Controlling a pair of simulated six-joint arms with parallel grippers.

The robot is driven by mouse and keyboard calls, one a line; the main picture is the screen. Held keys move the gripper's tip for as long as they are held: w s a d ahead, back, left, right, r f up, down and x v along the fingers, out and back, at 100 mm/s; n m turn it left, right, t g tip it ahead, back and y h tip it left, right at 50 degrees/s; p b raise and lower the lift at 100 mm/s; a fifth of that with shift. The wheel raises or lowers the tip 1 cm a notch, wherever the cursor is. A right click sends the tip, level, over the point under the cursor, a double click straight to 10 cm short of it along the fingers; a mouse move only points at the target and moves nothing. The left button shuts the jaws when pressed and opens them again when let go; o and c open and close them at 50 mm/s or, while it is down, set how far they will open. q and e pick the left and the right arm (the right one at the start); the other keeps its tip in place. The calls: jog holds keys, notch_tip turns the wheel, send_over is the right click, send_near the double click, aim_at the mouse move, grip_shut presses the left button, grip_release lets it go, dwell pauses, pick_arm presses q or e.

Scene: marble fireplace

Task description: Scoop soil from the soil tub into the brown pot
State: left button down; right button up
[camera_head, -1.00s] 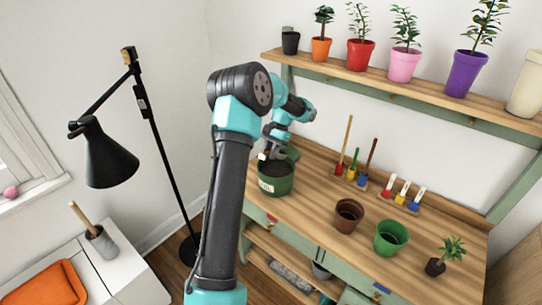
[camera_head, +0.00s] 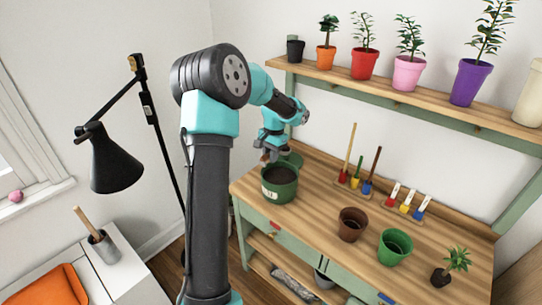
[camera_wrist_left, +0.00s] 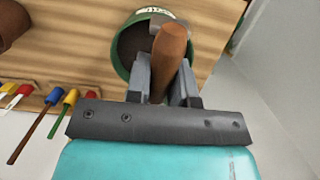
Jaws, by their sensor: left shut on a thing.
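The green soil tub (camera_head: 281,192) stands at the left end of the wooden bench with dark soil inside; it also shows in the left wrist view (camera_wrist_left: 124,65). The brown pot (camera_head: 351,225) stands upright to its right, and a brown pot shows at the corner of the left wrist view (camera_wrist_left: 10,24). My left gripper (camera_head: 268,157) is above the tub's back left rim. In the left wrist view, the gripper (camera_wrist_left: 163,88) is shut on a brown wooden handle (camera_wrist_left: 168,55) of a scoop. The scoop's grey end is mostly hidden. My right gripper is out of view.
Coloured tools (camera_head: 357,160) stand in racks along the bench's back. A shelf (camera_head: 400,98) of potted plants hangs above. A black lamp (camera_head: 112,165) stands left.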

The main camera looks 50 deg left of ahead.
pick_arm(q)
jog(key=w+d+f, duration=0.1)
jog(key=w+d, duration=0.1)
jog(key=d, duration=3.1)
jog(key=shift+w+t, duration=0.2)
jog(key=shift+t, duration=0.2)
jog(key=shift+f, duration=0.3)
